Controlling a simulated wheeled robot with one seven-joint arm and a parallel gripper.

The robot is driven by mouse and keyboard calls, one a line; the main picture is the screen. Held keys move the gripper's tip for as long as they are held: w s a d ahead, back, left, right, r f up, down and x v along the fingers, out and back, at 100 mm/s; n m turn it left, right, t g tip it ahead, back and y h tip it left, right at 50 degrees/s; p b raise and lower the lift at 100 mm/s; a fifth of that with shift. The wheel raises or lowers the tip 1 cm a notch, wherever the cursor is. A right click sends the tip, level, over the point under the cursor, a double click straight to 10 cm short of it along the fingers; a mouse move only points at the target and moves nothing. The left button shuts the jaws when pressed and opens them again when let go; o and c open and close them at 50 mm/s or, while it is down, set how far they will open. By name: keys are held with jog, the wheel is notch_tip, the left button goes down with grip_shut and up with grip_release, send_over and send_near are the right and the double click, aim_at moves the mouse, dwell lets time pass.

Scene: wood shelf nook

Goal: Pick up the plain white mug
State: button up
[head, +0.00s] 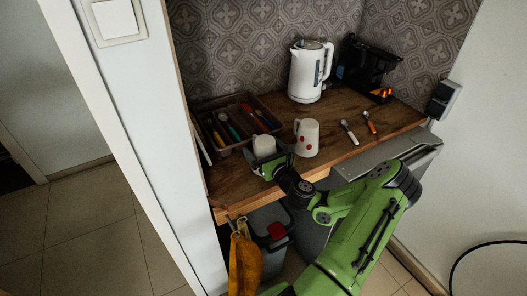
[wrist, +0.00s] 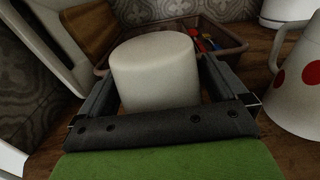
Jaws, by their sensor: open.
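The plain white mug (head: 264,144) stands on the wooden shelf in front of the cutlery tray, partly hidden by my gripper. In the wrist view the white mug (wrist: 156,72) sits between the two open fingers, its lower part hidden behind the gripper's dark crossbar; no handle shows there. My gripper (head: 267,162) is open around the mug, one finger on each side; I cannot tell whether either touches it. In the wrist view the gripper (wrist: 158,85) fills the lower half.
A white mug with red dots (head: 307,139) stands close on the right. The cutlery tray (head: 231,122) is behind. A white kettle (head: 306,75), a dark appliance (head: 364,66) and two spoons (head: 349,132) are farther right. The shelf's front edge (head: 240,205) lies below my gripper.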

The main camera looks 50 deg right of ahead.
jog(key=c, duration=1.4)
